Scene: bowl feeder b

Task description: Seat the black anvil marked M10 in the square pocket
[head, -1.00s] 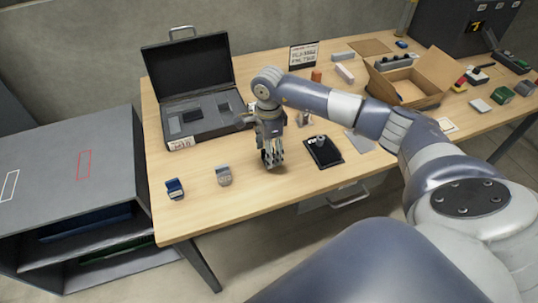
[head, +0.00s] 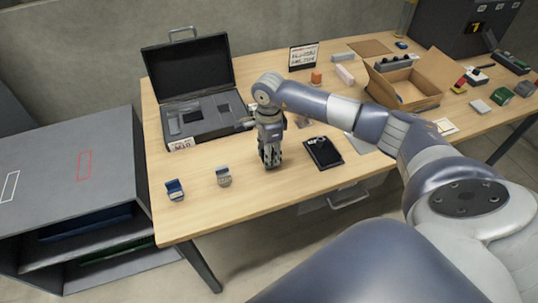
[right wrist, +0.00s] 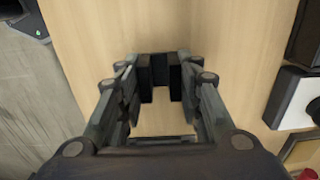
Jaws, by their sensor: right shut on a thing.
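My right gripper (head: 270,158) points down low over the middle of the table, right of the grey block and left of the black tablet. In the right wrist view its fingers (right wrist: 163,78) are shut on a small black block (right wrist: 166,70), which I take to be the black anvil; no marking is readable on it. The open black case (head: 190,68) stands behind and left of the gripper, with an M10 label (head: 181,144) at its front. Its grey insert (head: 205,103) has dark squarish recesses, one of them at the right (head: 226,108). My left gripper is out of view.
A blue block (head: 175,189) and a grey block (head: 223,176) stand at the front left. A cardboard box (head: 430,92) stands further right. Bare tabletop lies between the blocks and the case.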

